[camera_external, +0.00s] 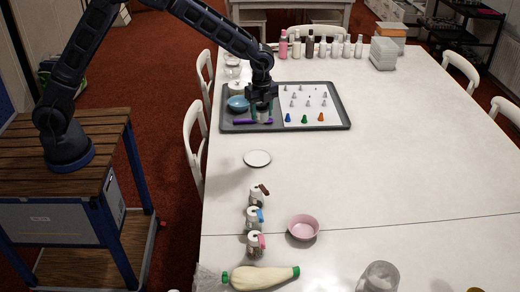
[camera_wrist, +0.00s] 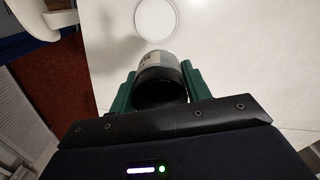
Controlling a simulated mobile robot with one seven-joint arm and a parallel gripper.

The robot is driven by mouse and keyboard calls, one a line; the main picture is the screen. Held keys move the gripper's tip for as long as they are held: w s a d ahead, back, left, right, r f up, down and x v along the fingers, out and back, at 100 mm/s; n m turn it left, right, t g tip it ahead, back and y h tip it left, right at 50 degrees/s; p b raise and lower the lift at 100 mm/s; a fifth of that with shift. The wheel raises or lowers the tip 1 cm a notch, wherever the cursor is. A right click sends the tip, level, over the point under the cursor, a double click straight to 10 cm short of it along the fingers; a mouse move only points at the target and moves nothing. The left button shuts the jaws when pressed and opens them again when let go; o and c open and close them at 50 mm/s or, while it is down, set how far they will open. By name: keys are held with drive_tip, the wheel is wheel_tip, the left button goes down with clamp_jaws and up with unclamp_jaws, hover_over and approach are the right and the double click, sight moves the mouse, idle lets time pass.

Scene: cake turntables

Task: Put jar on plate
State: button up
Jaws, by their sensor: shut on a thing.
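My gripper (camera_external: 262,107) hangs over the left part of the dark tray in the external view. In the wrist view its green fingers (camera_wrist: 160,88) are shut on a jar (camera_wrist: 160,68), with one finger on each side. The jar looks clear or greyish with a dark end towards the camera; its contents cannot be made out. In the external view the jar is small and partly hidden by the gripper. The round white plate (camera_external: 257,158) lies empty on the table, nearer the camera than the tray. It also shows beyond the jar in the wrist view (camera_wrist: 156,20), apart from it.
The tray (camera_external: 338,118) holds a blue bowl (camera_external: 238,103), a purple utensil (camera_external: 245,122) and several piping tips. Small jars (camera_external: 254,217) with coloured clips and a pink bowl (camera_external: 303,228) stand nearer the camera. The table around the plate is clear.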

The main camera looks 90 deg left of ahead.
sight(258, 158)
drive_tip(key=shift+s+a, duration=0.35)
drive_tip(key=shift+a, duration=0.2)
drive_tip(key=shift+s+a, duration=0.3)
drive_tip(key=shift+a, duration=0.25)
drive_tip(key=shift+n, duration=0.3)
wheel_tip(258, 158, down, 20)
drive_tip(key=shift+a+r, duration=0.1)
drive_tip(key=shift+a, duration=0.05)
drive_tip(key=shift+f, duration=0.2)
drive_tip(key=o, duration=1)
